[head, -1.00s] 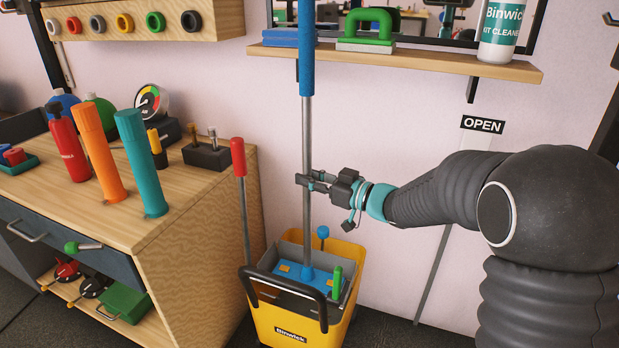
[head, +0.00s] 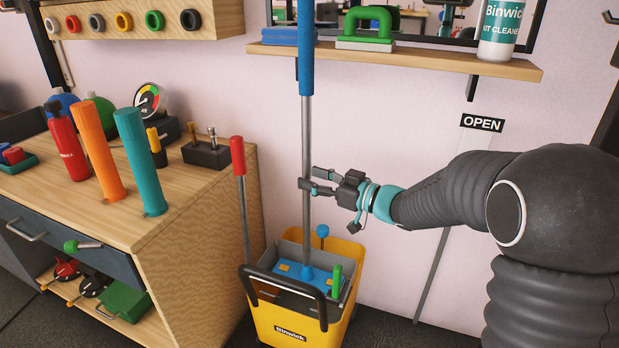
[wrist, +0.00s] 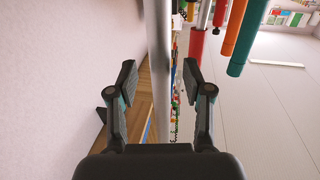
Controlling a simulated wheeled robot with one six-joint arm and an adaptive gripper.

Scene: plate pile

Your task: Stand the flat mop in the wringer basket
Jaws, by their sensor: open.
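The flat mop has a blue grip, a grey pole (head: 306,130) and a blue flat head (head: 293,269). It stands nearly upright with its head down inside the grey wringer basket (head: 291,250) on the yellow bucket (head: 268,318). My gripper (head: 309,179) is open at mid-pole height, its fingers on either side of the pole. In the wrist view the pole (wrist: 160,70) runs between the parted fingers (wrist: 160,76), with gaps showing. The underside of the head is hidden in the basket.
A red-handled lever (head: 238,158) and a black bucket handle (head: 290,283) stand close by. A wooden workbench (head: 190,225) with bottles and cylinders is at the left. A wall shelf (head: 400,58) is above, behind the pole. A grey strip leans on the wall at right.

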